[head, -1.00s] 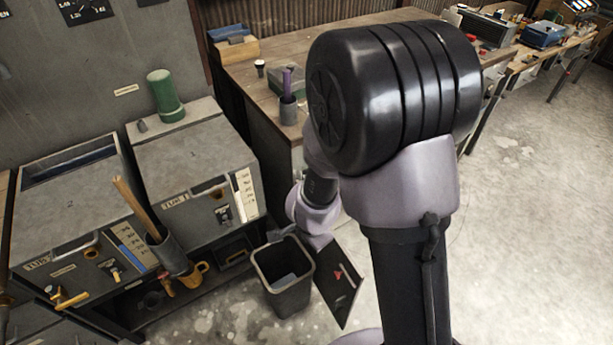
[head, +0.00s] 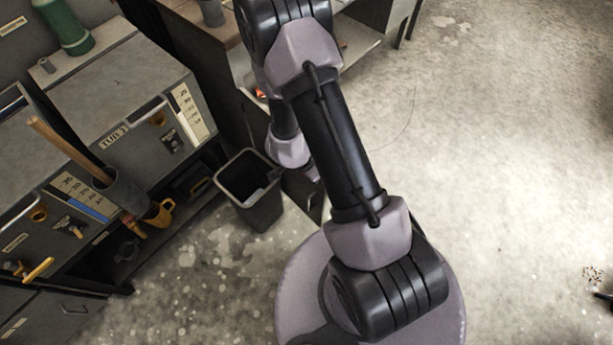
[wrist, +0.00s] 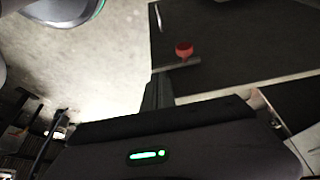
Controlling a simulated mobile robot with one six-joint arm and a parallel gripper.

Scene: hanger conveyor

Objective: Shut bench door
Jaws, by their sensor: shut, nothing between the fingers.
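The bench door appears as a dark flat panel (head: 308,197) in the head view, standing out from the workbench beside the grey bin; my arm covers much of it. In the wrist view a dark panel (wrist: 245,35) fills the upper right, with a small red round part (wrist: 183,48) near its left edge; it looks like the same door. My gripper (wrist: 158,88) is shut and empty, its fingers close to the left edge of the dark panel. I cannot tell whether they touch it.
An open grey bin (head: 250,190) stands on the floor left of the door.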

